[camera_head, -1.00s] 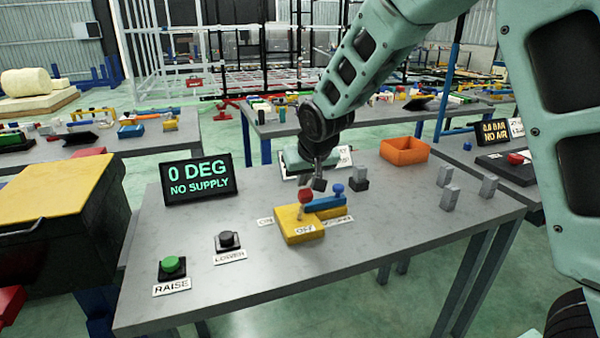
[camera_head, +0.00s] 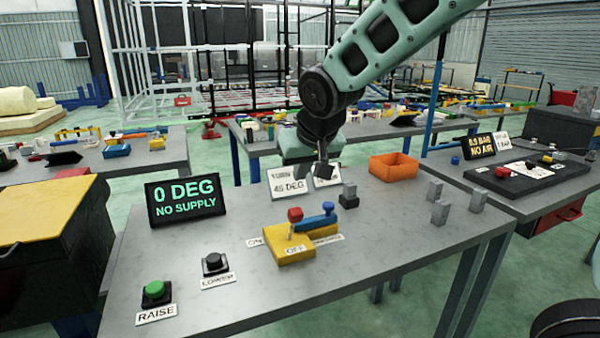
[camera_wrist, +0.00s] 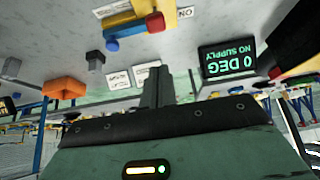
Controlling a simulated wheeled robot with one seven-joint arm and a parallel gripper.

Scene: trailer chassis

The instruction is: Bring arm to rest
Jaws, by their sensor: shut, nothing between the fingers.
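My gripper (camera_head: 323,172) hangs from my arm above the back of the grey table (camera_head: 210,296), in front of the white sign cards. Its fingers are together and empty. In the wrist view my gripper (camera_wrist: 155,82) shows as dark fingers close together. The yellow block (camera_head: 283,256) with a red-knobbed lever and a blue handle (camera_head: 315,222) sits on the table in front of my gripper, apart from it. The display (camera_head: 187,201) at the left reads "0 DEG NO SUPPLY".
The green RAISE button (camera_head: 155,290) and black LOWER button (camera_head: 215,262) stand at the front left. An orange bin (camera_head: 394,167) and several grey blocks (camera_head: 440,212) are at the right. A second bench (camera_head: 525,190) with a "NO AIR" display adjoins the right.

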